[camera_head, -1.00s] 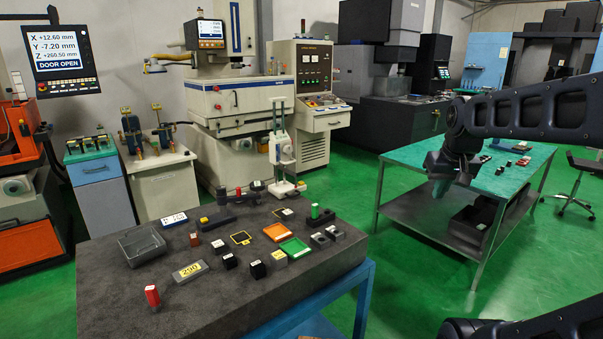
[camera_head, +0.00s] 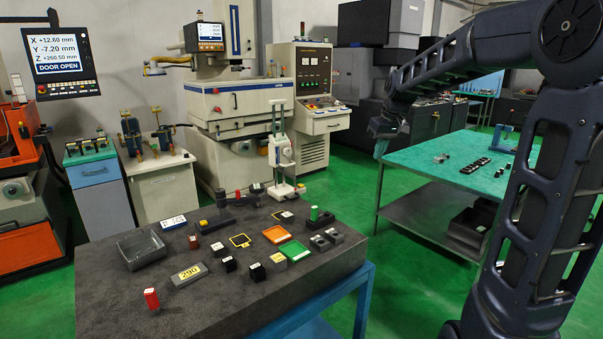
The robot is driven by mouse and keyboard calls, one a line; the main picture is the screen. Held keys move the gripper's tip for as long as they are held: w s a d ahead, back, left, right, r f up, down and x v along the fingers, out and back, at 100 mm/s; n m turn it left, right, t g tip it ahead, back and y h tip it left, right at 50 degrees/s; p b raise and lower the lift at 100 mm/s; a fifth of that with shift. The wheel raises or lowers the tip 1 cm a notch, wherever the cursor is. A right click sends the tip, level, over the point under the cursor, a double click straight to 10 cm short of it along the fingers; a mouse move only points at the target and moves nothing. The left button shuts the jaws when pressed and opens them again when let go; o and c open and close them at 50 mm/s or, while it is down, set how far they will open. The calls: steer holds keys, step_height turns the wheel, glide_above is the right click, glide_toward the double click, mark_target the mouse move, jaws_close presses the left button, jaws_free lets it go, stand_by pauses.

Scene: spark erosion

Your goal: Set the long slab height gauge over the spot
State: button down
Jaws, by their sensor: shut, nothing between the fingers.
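A dark long slab with a yellow mark and a short upright post (camera_head: 215,219) lies toward the back of the dark stone table; it may be the long slab height gauge. A tall white gauge-like stand (camera_head: 282,155) rises at the table's back edge. Two yellow-outlined dark squares show on the table, one near the middle (camera_head: 240,240) and one at the back right (camera_head: 284,216); I cannot tell which is the spot. My gripper (camera_head: 383,129) is small and dark, shut and empty, raised right of the stone table and apart from everything on it.
The stone table (camera_head: 205,310) also bears a clear grey tray (camera_head: 141,249), an orange tray (camera_head: 275,233), a green tray (camera_head: 295,250), a 290 block (camera_head: 189,274), a red-topped piece (camera_head: 151,299) and several small blocks. A green-topped bench (camera_head: 415,160) stands right. The stone table's front is mostly clear.

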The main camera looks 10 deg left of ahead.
steer(key=w+a+f+n+g+y, duration=0.1)
steer(key=w+a+f, duration=0.3)
steer(key=w+a, duration=0.5)
steer(key=w+a+f+n+g+y, duration=0.2)
steer(key=w+a, duration=0.7)
steer(key=w, duration=0.7)
step_height(320, 180, down, 3)
steer(key=shift+w+a+f+n+y, duration=0.15)
steer(key=shift+w+n+y, duration=0.15)
steer(key=shift+n+y, duration=0.75)
steer(key=s+a+f, duration=0.3)
steer(key=a+f, duration=0.5)
steer(key=shift+s+a, duration=0.3)
steer(key=shift+a, duration=0.1)
